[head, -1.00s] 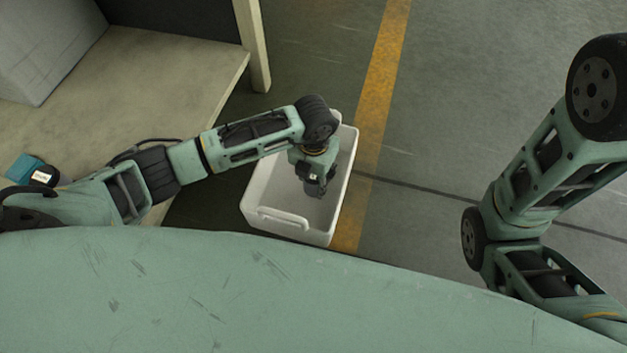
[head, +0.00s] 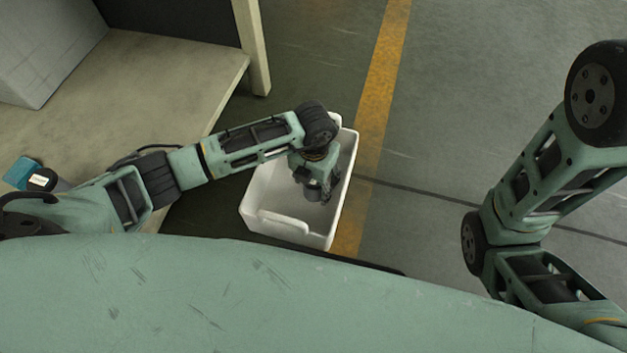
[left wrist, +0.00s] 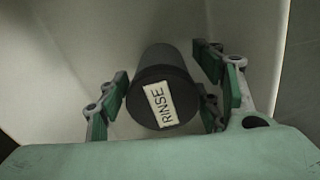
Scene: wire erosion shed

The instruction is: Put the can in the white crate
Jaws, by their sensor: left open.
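The can (left wrist: 160,85) is dark with a white label reading RINSE on its end, which faces the left wrist camera. It sits between the fingers of my left gripper (left wrist: 165,78), which are open, with a gap on the right side. In the head view my left gripper (head: 322,194) points down inside the white crate (head: 262,188), and partly hides the can. The crate's pale inner walls surround the can in the left wrist view. I cannot tell whether the can touches the crate floor. My right gripper is out of view.
The crate stands on the grey floor beside a yellow line (head: 383,75). A pale table (head: 130,85) is at the left, bearing a grey box (head: 45,50), a teal item (head: 20,171) and a dark round item with a white label (head: 42,180). Floor to the right is clear.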

